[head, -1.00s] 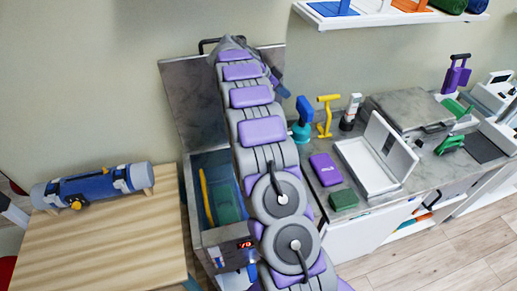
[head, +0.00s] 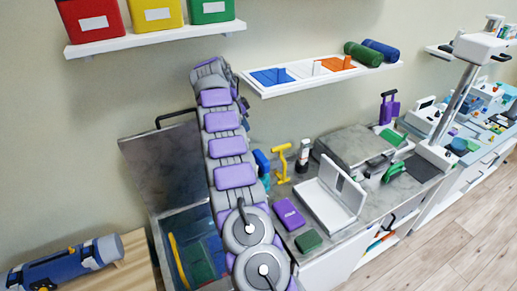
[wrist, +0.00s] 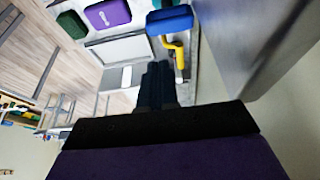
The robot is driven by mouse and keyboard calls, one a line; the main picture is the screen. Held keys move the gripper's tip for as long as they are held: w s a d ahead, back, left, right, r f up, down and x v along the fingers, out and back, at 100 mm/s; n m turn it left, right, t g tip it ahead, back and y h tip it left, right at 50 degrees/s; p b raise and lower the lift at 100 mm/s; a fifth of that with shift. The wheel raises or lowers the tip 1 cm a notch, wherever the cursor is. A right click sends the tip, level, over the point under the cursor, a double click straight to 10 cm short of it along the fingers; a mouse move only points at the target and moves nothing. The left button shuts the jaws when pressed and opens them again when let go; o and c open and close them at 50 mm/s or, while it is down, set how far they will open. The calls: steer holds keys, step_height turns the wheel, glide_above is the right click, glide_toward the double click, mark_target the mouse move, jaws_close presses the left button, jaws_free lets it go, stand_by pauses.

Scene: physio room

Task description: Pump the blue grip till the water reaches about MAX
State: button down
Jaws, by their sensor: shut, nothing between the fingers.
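My gripper (wrist: 157,85) is shut and empty in the wrist view, its dark fingers together. In the head view my raised arm hides most of it. An upright blue-handled thing (head: 262,162) stands on the counter, partly behind my arm. It also shows in the wrist view as a blue block (wrist: 170,20) beyond my fingertips, apart from them. I cannot tell for sure whether it is the blue grip. An open grey tank (head: 158,250) at lower left holds a blue-green interior and a yellow tube (head: 179,262). No water level or MAX mark is readable.
A yellow handle (head: 282,162) stands right of the blue thing, also in the wrist view (wrist: 178,58). A purple box (head: 289,214), green block (head: 308,241) and open white case (head: 328,203) lie nearby. A blue cylinder (head: 65,267) is at lower left. Shelves hang above.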

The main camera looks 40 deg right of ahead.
mark_target(261, 158)
steer(key=r, duration=0.1)
steer(key=r+p, duration=0.1)
steer(key=shift+d+r+t+y+p, duration=0.25)
steer(key=shift+r+t+y+p, duration=0.05)
steer(key=shift+r+y, duration=0.1)
steer(key=shift+f, duration=0.1)
steer(key=b+x, duration=0.5)
steer(key=x, duration=1.4)
steer(key=shift+s+d+f, duration=0.1)
steer(key=shift+d+f, duration=0.15)
steer(key=shift+f, duration=0.1)
